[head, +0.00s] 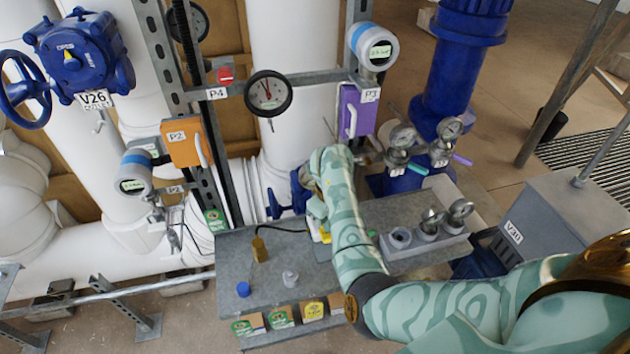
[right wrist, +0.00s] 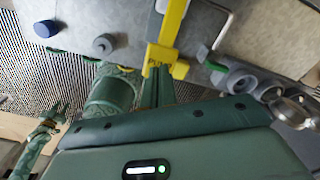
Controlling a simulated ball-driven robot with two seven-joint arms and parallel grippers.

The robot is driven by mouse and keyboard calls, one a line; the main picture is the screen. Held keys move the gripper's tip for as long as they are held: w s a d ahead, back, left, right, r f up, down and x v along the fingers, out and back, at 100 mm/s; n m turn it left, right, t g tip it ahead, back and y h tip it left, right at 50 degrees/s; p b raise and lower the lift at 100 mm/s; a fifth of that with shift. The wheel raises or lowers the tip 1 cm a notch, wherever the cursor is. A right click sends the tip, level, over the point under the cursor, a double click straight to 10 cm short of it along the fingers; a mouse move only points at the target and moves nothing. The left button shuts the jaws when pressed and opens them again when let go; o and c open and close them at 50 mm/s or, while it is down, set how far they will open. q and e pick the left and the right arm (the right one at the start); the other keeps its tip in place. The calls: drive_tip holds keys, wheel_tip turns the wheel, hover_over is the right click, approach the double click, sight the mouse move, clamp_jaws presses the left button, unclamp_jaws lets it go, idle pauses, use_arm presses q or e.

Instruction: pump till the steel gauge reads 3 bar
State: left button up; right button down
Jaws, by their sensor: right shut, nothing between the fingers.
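The yellow pump (head: 325,236) stands on the grey bench, mostly hidden behind my right arm in the head view. In the right wrist view the yellow pump, with a PUMP label (right wrist: 160,70), is just ahead of my right gripper (right wrist: 158,92). This gripper is shut and empty, close at the pump; I cannot tell whether it touches. In the head view the right gripper (head: 316,212) is low over the pump.
The bench (head: 225,270) holds a blue cap (head: 243,289), a grey plug (head: 290,278), a brass fitting (head: 259,248) with a black hose, and several tagged cards along its front. Behind are white pipes, a black-rimmed gauge (head: 268,93) and transmitters.

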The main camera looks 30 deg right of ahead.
drive_tip(key=shift+f, duration=0.1)
drive_tip(key=shift+f+b, duration=2.15)
drive_tip(key=shift+f, duration=0.35)
wheel_tip(320, 180, up, 5)
drive_tip(key=p, duration=0.5)
drive_tip(key=shift+r, duration=0.25)
wheel_tip(320, 180, up, 4)
drive_tip(key=p, duration=0.4)
